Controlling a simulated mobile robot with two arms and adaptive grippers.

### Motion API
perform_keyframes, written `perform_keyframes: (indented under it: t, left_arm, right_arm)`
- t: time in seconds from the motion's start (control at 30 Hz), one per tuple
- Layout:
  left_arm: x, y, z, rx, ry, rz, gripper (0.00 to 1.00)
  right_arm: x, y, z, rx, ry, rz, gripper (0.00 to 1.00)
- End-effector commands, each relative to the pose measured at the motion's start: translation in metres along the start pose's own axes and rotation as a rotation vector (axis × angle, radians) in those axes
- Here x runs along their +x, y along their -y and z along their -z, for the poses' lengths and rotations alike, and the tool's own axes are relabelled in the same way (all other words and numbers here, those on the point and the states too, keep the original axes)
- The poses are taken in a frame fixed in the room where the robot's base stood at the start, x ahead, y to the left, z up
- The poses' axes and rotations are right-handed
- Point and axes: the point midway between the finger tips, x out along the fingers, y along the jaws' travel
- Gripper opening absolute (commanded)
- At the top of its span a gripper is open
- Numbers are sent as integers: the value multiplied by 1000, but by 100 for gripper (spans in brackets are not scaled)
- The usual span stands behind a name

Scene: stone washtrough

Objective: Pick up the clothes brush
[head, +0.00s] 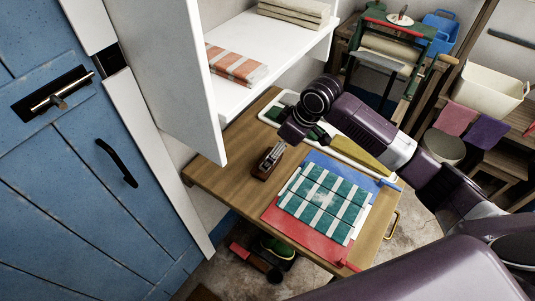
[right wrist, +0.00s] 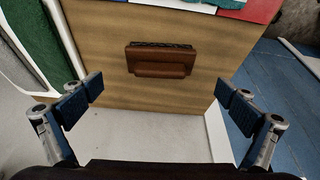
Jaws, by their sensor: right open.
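The clothes brush (head: 267,164) is a small reddish-brown wooden piece with a dark bristle strip, on the wooden table top near its left edge. In the right wrist view the brush (right wrist: 161,64) lies ahead of the fingers, roughly centred between them. My right gripper (right wrist: 160,103) is open and empty, its two blue-padded fingers wide apart. In the head view my right gripper (head: 301,126) is beside the brush, to its upper right, and its fingers are partly hidden. The gap between fingers and brush is clear in the wrist view. My left gripper is not in view.
A white tray (head: 270,116) lies behind, partly under my arm. A white shelf unit (head: 182,84) stands close on the left. Bare wood (head: 223,181) surrounds the brush.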

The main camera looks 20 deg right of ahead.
Motion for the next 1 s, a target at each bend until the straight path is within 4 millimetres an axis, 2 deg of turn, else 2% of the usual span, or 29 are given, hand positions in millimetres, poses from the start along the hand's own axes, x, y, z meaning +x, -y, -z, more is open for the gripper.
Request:
perform_keyframes:
  t: [0.07,0.33,0.63,0.77,0.97,1.0]
  left_arm:
    - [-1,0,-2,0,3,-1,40]
    - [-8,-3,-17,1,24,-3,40]
    - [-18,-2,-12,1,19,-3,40]
    - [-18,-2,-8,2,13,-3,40]
    - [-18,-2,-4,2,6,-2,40]
    - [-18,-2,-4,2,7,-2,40]
  right_arm:
    - [1,-4,2,2,1,0,100]
    - [28,-4,3,4,1,1,100]
    - [68,-1,5,4,2,1,100]
    - [75,-1,5,2,1,-2,100]
    - [75,-1,5,2,0,-2,100]
    - [75,-1,5,2,0,-2,97]
